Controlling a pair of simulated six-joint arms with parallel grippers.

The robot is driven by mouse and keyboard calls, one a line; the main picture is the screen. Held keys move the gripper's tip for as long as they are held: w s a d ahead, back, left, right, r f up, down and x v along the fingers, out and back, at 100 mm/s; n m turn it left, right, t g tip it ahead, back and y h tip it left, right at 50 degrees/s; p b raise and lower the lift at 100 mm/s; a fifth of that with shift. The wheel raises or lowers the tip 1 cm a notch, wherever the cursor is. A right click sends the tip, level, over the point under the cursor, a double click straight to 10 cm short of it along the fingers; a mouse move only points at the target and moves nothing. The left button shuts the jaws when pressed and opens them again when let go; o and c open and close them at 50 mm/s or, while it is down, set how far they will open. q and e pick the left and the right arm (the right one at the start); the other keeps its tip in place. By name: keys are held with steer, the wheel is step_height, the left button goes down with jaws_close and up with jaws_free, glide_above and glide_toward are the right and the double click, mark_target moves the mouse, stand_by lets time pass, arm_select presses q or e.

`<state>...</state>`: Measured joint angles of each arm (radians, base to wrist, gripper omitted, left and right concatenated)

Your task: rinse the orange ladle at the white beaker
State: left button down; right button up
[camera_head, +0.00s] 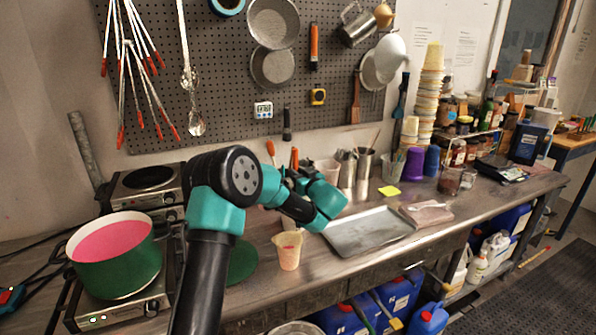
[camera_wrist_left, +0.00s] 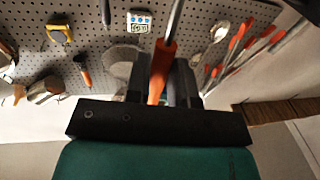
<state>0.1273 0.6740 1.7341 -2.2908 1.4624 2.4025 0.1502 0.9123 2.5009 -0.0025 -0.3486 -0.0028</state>
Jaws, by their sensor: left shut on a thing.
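The orange ladle (camera_wrist_left: 162,72) shows in the wrist view as an orange handle with a thin metal shaft running to the picture's top edge. My left gripper (camera_wrist_left: 166,88) is shut on the handle. In the head view the left gripper (camera_head: 287,178) is over the bench, mostly behind its own wrist. Orange handles stick up beside it there; I cannot tell which is the held one. The ladle's bowl is hidden. A whitish beaker (camera_head: 289,252) with a pink-orange patch stands upright below the gripper, apart from it. My right gripper is out of view.
A green pot (camera_head: 116,262) of pink liquid sits on a hotplate at left. A metal tray (camera_head: 368,232) lies right of the beaker. Metal cups (camera_head: 364,163) and another pale beaker (camera_head: 327,171) stand behind. A pegboard (camera_head: 225,70) of utensils hangs above.

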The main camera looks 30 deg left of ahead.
arm_select(q)
steer(key=shift+f, duration=0.15)
steer(key=shift+w, duration=0.15)
steer(key=shift+w, duration=0.3)
steer(key=shift+s, duration=0.1)
stand_by(0.5)
steer(key=shift+s, duration=0.75)
steer(key=shift+w, duration=0.1)
steer(key=shift+w, duration=0.75)
steer(key=shift+s, duration=0.1)
